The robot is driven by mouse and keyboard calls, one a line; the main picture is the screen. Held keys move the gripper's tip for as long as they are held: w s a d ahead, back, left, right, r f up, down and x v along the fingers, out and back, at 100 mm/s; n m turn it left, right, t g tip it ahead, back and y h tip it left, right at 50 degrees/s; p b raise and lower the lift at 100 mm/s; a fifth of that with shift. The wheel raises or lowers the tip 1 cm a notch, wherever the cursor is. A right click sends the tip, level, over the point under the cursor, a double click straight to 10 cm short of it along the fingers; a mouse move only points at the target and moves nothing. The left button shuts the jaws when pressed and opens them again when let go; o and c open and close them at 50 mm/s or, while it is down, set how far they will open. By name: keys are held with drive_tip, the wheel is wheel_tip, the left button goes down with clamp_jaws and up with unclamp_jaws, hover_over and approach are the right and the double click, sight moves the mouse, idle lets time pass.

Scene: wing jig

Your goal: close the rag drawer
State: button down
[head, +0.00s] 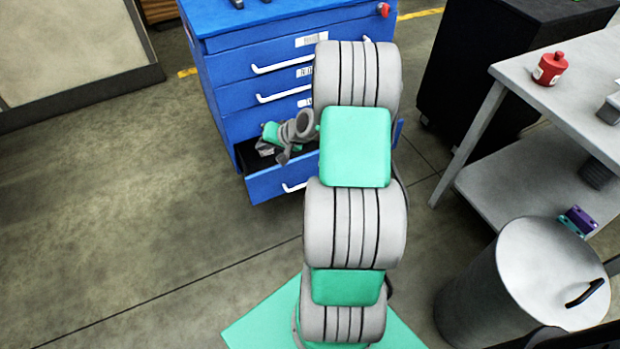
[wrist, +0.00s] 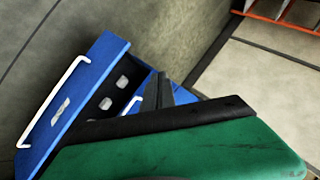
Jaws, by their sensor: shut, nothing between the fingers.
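The blue cabinet (head: 225,70) stands ahead in the head view, with its bottom drawer (head: 272,186) pulled open. I take this open drawer as the rag drawer; its label is not readable. In the wrist view, the drawer front (wrist: 88,75) with a white handle (wrist: 50,105) lies left of my fingers, and small pale items (wrist: 121,82) show behind it. My gripper (wrist: 157,88) is shut and empty, its dark fingers close together over or near the drawer's inside. I cannot tell if it touches anything. My arm hides the drawer's right part in the head view.
The upper drawers look shut. A dark cabinet (head: 475,70) and a grey table (head: 580,85) with a red container (head: 550,68) stand right. A lidded metal bin (head: 490,290) is at the lower right. The floor left of the cabinet is clear.

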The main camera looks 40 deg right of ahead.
drive_tip(key=s+d+f+m+t+h+b, duration=0.1)
drive_tip(key=d+f+m+t+b, duration=0.15)
drive_tip(key=d+f, duration=0.5)
drive_tip(key=s+d+f+m+t+h+b, duration=0.15)
drive_tip(key=d+f+m+b, duration=0.25)
drive_tip(key=f, duration=0.7)
drive_tip(key=m+t+h+b, duration=0.2)
drive_tip(key=m+h+b, duration=0.15)
drive_tip(key=m, duration=0.25)
approach(307, 158)
drive_tip(key=b+x, duration=0.3)
drive_tip(key=x, duration=0.2)
drive_tip(key=shift+w+f, duration=0.2)
drive_tip(key=shift+f, duration=0.05)
drive_tip(key=shift+w+d+r, duration=0.15)
drive_tip(key=shift+w+d, duration=0.05)
drive_tip(key=shift+w, duration=0.3)
